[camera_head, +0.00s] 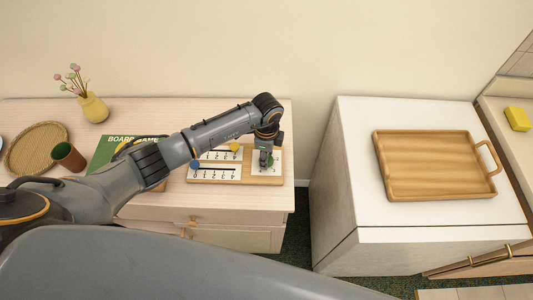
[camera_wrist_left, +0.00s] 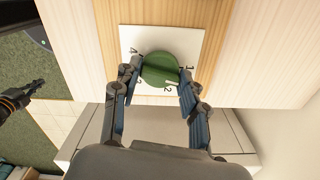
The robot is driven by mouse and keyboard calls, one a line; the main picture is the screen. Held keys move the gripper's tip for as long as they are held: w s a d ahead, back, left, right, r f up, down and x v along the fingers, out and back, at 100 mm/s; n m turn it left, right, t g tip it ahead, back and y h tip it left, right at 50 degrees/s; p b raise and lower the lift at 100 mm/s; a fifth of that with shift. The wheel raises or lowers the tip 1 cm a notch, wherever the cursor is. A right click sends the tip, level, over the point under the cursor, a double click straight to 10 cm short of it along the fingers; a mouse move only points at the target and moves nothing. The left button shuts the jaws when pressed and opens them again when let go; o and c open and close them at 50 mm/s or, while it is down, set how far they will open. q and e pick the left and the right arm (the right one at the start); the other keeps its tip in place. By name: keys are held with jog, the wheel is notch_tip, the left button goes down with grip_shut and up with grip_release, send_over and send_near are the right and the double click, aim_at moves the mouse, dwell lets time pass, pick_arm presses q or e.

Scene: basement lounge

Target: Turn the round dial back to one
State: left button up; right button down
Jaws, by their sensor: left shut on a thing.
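The round green dial (camera_wrist_left: 160,68) sits on a white square plate (camera_wrist_left: 195,38) with numerals around it. I make out 1 at its right, 2 below and 4 at its left; its pointer is not clear. My left gripper (camera_wrist_left: 160,78) is shut on the dial, one finger on each side. In the head view the left gripper (camera_head: 266,158) points down over the plate (camera_head: 258,171), and a bit of the green dial (camera_head: 270,160) shows beside it. In the left wrist view a dark gripper (camera_wrist_left: 28,92), seemingly my right, hangs at the left edge; its fingers are unclear.
Left of the dial, the board has two numbered scales with a blue knob (camera_head: 195,164) and a yellow knob (camera_head: 234,147). A wooden tray (camera_head: 378,157) lies on the white cabinet.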

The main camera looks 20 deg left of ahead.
pick_arm(q)
jog(key=shift+n+p, duration=0.3)
jog(key=shift+n, duration=1)
jog(key=o, duration=1.2)
jog(key=shift+c, duration=0.2)
jog(key=shift+r, duration=0.55)
notch_tip(320, 180, up, 11)
jog(key=shift+f, duration=0.1)
